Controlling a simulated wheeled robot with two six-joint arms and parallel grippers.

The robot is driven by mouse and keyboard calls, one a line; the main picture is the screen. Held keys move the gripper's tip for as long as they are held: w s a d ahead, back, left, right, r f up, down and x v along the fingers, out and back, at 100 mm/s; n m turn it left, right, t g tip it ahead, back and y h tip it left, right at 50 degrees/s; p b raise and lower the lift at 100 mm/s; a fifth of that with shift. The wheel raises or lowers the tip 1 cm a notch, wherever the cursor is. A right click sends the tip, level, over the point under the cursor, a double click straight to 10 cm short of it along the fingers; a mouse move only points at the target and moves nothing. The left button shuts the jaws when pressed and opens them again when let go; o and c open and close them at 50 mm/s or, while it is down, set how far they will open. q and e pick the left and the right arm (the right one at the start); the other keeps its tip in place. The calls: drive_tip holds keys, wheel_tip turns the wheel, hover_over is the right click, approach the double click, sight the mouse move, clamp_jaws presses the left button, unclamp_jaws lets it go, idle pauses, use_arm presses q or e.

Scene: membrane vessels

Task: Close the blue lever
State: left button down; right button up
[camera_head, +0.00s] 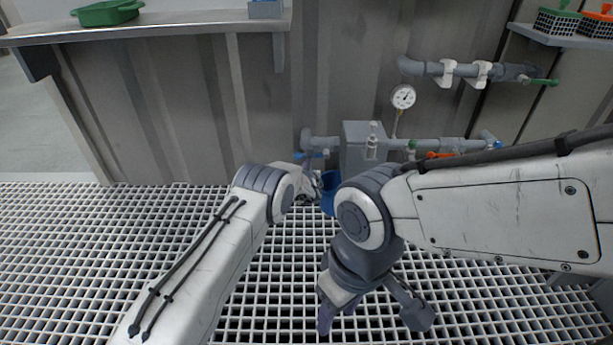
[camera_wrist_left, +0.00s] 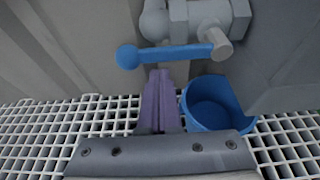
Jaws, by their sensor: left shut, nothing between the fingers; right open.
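The blue lever (camera_head: 312,155) sits on a grey pipe fitting low on the wall in the head view. In the left wrist view the lever (camera_wrist_left: 170,54) lies roughly horizontal, with a round knob at its left end. My left gripper (camera_wrist_left: 160,76) is shut and empty, its fingertips just below the lever in that picture; I cannot tell whether they touch it. In the head view it is mostly hidden beyond my arm. My right gripper (camera_head: 372,318) is open and empty above the floor grating, at the lower middle of the head view.
A blue bucket (camera_wrist_left: 214,108) stands right of my left fingers. Beside the lever are a grey box (camera_head: 357,150), a gauge (camera_head: 403,97), pipes and an orange lever (camera_head: 440,155). A shelf (camera_head: 160,27) with a green tray (camera_head: 107,13) is at upper left. The grating (camera_head: 70,240) is clear at left.

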use_arm(q)
drive_tip(key=shift+r, duration=0.45)
drive_tip(key=shift+r, duration=0.1)
drive_tip(key=shift+r, duration=0.15)
